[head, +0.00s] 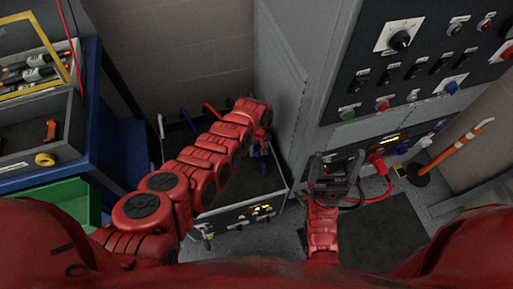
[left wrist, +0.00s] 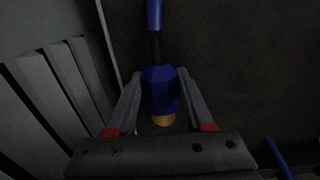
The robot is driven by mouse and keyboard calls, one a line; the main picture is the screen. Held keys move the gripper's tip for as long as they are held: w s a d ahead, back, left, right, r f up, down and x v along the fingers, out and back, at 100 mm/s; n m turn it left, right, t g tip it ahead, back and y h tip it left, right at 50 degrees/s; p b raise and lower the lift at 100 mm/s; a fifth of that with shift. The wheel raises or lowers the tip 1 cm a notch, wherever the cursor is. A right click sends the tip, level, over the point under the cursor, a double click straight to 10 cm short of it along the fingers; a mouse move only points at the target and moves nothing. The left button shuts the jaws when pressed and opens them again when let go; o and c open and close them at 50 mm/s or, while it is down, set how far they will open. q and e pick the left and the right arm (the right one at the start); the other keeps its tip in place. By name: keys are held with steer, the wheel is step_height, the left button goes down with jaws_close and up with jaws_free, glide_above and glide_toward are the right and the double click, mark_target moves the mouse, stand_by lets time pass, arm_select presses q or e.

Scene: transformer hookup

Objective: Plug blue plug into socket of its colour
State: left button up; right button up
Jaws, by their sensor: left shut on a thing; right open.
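My left gripper (left wrist: 160,105) is shut on the blue plug (left wrist: 160,90), which has a gold tip and a blue cable. In the head view this gripper (head: 262,142) is over the dark open-topped box beside the grey cabinet, and the plug is mostly hidden by it. My right gripper (head: 335,168) is open and appears empty, in front of the lower panel.
A blue tool cart (head: 90,90) and a green bin (head: 75,195) stand at left. The red plug's cable loops below the lower panel. An orange-and-white pole (head: 455,147) stands at right.

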arm_select(q)
steer(key=shift+c, duration=0.7)
step_height(320, 180, up, 6)
steer(key=p, duration=0.6)
